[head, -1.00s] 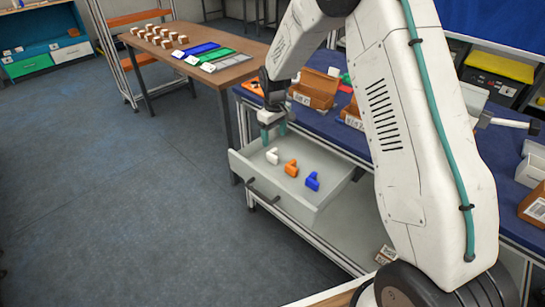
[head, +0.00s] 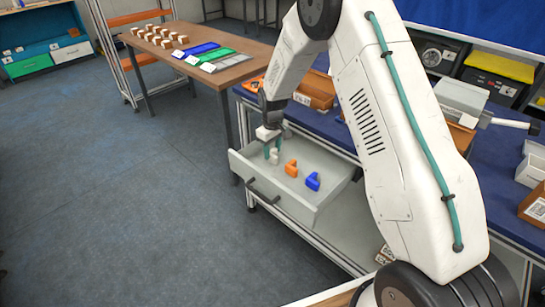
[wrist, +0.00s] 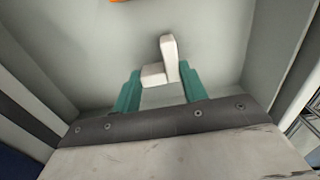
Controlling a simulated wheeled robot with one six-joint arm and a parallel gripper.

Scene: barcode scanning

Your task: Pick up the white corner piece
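The white corner piece (wrist: 168,58) lies in the open drawer (head: 318,207), at the left of the row of pieces. It also shows in the head view (head: 274,158), partly covered by my fingers. My gripper (wrist: 157,88) is open, pointing down, with its teal fingers on either side of the white piece. My gripper also shows in the head view (head: 272,152).
An orange piece (head: 291,168) and a blue piece (head: 313,181) lie in the drawer to the right. Drawer walls surround them. A blue-topped bench (head: 490,160) holds several boxes. A wooden table (head: 232,72) stands behind.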

